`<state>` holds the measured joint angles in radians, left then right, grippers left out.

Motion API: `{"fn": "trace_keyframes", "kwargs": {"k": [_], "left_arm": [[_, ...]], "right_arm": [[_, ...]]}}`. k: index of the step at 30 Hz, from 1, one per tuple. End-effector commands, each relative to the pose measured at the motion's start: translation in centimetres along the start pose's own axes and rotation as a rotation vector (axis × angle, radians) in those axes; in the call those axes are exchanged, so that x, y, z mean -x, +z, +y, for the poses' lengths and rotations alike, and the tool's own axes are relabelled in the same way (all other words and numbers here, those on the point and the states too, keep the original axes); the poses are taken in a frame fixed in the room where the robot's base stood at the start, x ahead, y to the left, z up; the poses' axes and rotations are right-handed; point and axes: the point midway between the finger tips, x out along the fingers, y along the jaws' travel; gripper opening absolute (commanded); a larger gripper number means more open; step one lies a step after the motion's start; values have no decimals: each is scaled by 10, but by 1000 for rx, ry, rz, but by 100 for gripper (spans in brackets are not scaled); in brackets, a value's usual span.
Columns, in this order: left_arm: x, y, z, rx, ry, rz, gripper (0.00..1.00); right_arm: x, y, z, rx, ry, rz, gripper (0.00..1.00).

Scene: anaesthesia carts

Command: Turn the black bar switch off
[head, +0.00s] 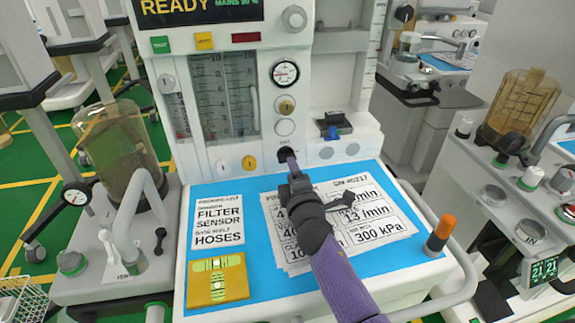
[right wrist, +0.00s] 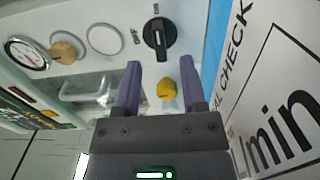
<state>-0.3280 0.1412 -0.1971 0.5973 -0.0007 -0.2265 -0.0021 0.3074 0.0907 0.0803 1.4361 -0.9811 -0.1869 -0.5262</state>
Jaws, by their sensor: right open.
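The black bar switch (right wrist: 158,33) shows in the right wrist view as a round black knob with a raised bar, on the white cart panel. Its bar runs roughly up and down in that view, and two small labels beside it are too small to read surely. In the head view the switch (head: 284,153) is partly hidden behind my right gripper (head: 291,163). My right gripper is open and empty, its purple fingers (right wrist: 160,64) pointing at the panel. The switch lies just beyond the fingertips, apart from them. My left gripper is not in view.
A yellow knob (right wrist: 166,89) shows between the fingers in the right wrist view. Gauges (head: 285,73) and flow tubes (head: 225,95) fill the panel. Printed cards (head: 218,215) and a yellow level block (head: 217,279) lie on the blue worktop. An orange-topped cylinder (head: 440,235) stands at right.

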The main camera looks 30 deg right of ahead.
Motion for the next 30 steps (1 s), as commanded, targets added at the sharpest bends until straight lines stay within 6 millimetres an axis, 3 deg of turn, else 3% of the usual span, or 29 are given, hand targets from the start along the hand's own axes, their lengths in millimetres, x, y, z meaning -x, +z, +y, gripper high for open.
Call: {"fn": "trace_keyframes", "kwargs": {"k": [6,16,24,30], "left_arm": [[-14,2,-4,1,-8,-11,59],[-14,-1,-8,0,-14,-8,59],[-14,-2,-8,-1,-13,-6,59],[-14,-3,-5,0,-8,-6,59]], "right_arm": [[-32,0,-2,1,0,1,53],[-38,0,0,1,0,0,53],[-37,0,0,0,0,0,0],[-37,0,0,0,-1,0,0]]}}
